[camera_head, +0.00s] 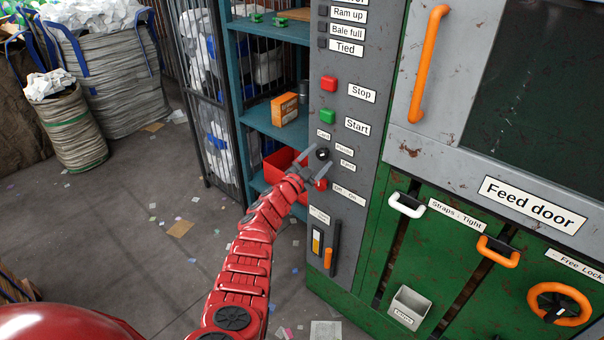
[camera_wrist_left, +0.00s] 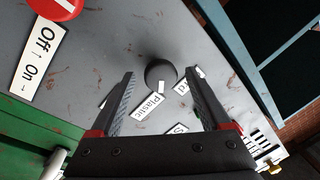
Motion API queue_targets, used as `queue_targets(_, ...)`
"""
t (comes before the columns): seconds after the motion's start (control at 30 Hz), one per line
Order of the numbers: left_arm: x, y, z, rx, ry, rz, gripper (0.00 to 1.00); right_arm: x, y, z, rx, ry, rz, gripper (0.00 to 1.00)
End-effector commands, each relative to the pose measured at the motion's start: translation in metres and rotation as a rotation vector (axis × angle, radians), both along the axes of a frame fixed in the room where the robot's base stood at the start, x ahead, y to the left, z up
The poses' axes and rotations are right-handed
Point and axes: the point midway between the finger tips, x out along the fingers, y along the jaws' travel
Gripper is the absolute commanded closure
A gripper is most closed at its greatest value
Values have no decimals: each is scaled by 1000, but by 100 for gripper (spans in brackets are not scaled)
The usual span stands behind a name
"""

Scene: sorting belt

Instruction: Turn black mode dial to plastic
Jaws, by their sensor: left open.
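The black mode dial (camera_head: 323,154) is on the grey control panel, and it shows as a round black knob in the left wrist view (camera_wrist_left: 159,72). Its white mark points toward the side with the Plastic label (camera_wrist_left: 148,106) and a partly hidden label, seemingly Card (camera_wrist_left: 189,79). I cannot tell exactly which one it points at. My left gripper (camera_head: 317,161) is open at the dial, with one finger on each side of it in the left wrist view (camera_wrist_left: 159,76). Contact cannot be told. My right gripper is not in view.
A red Off/On switch (camera_head: 321,184) is just below the dial. The green Start button (camera_head: 328,115) and red Stop button (camera_head: 329,83) are above. A blue shelf (camera_head: 262,120) with an orange box (camera_head: 284,109) stands to the left. Green doors (camera_head: 450,240) are at the right.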

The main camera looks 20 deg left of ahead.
Motion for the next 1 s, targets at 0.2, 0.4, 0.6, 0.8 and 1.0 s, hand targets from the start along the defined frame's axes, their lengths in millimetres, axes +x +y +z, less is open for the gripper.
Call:
queue_targets(0.2,-24,4,2,6,0,-5,20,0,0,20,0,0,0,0)
queue_targets(0.4,-53,11,-4,7,1,-7,20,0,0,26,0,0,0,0)
queue_targets(0.6,-86,20,-10,6,0,-5,20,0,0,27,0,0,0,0)
queue_targets(0.8,-121,31,-14,5,1,-3,20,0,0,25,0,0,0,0)
queue_targets(1.0,-149,38,-17,3,0,-2,20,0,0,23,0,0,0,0)
